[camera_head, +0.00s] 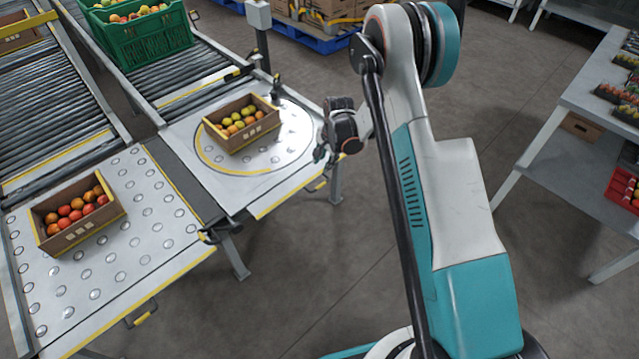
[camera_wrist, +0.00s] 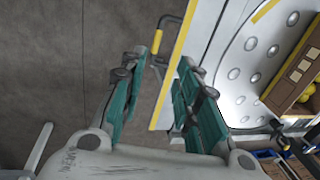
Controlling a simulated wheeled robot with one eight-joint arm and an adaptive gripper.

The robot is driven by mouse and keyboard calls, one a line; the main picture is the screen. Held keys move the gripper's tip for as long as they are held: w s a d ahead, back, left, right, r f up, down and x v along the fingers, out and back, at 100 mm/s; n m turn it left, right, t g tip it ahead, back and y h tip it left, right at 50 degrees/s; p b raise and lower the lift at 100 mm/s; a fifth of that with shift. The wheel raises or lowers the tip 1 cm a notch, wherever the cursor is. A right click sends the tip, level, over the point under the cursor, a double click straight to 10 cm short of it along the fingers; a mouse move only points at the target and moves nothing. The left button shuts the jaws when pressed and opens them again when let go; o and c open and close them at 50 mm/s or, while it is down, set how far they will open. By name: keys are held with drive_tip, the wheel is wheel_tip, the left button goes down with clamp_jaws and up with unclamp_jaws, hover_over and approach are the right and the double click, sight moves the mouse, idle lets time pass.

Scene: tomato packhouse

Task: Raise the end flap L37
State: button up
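My gripper (camera_head: 322,153) is beside the right edge of the turntable table (camera_head: 285,172) in the head view. In the wrist view my gripper (camera_wrist: 163,75) is open, its two teal fingers apart with nothing held between them. A dark bar handle with a yellow part (camera_wrist: 184,22) shows just beyond the fingertips, beside the table's yellow-striped edge. A small yellow handle (camera_head: 318,185) also shows under the table edge in the head view. I cannot read an L37 label, and I cannot tell which panel is the end flap.
A carton of yellow-green and orange tomatoes (camera_head: 221,140) stands on the round plate. A carton of red tomatoes (camera_head: 72,240) stands on the ball table (camera_head: 150,255) at left. A green crate (camera_head: 150,50) is on the rollers behind.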

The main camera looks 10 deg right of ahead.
sight(319, 187)
drive_tip(key=b+x, duration=0.1)
drive_tip(key=x, duration=0.4)
drive_tip(key=b+x, duration=0.2)
drive_tip(key=x, duration=0.3)
drive_tip(key=b+x, duration=0.2)
drive_tip(key=x, duration=0.3)
drive_tip(key=shift+s+d+f, duration=0.15)
drive_tip(key=shift+s+f, duration=0.15)
clamp_jaws()
